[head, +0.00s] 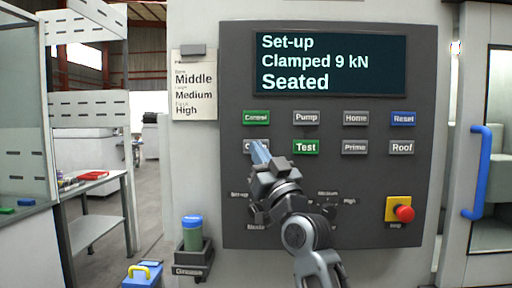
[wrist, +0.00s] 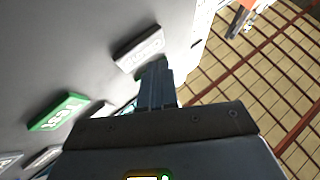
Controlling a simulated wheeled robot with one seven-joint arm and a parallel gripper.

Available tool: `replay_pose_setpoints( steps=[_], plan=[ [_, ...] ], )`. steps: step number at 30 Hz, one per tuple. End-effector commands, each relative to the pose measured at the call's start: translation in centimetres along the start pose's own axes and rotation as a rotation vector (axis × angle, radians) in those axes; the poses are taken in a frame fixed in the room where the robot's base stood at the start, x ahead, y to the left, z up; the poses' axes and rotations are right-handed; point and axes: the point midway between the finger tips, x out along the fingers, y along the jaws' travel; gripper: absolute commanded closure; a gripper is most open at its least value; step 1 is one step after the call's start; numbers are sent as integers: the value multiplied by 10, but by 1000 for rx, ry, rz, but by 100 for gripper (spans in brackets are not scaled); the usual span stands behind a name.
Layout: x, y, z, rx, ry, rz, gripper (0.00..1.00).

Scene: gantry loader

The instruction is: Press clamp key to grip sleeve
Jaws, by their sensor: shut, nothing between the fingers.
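The control panel (head: 320,175) fills the middle of the head view. A grey key (head: 249,146) at the left of its second row shows only the start of its label, a "C"; my fingertips cover the rest. My gripper (head: 260,151) is shut, empty, with its tips at this key; whether they touch it I cannot tell. The display (head: 330,62) reads "Set-up", "Clamped 9 kN", "Seated". In the wrist view, my shut fingers (wrist: 155,85) point at the panel beside a grey key (wrist: 139,48). No sleeve is recognisable in view.
Green Test key (head: 306,147) sits just right of my fingers, and green Control key (head: 256,117) above. A red stop button (head: 403,213) is at lower right. A blue-handled door (head: 478,172) is at right. A holder with a blue-capped green bottle (head: 193,235) is at lower left.

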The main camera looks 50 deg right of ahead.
Motion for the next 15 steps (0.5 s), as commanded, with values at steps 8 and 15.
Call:
replay_pose_setpoints(
  steps=[8, 15],
  plan=[
    [-6, -5, -6, 1, -2, -1, 100],
    [-21, -16, -18, 0, -3, -1, 100]
  ],
)
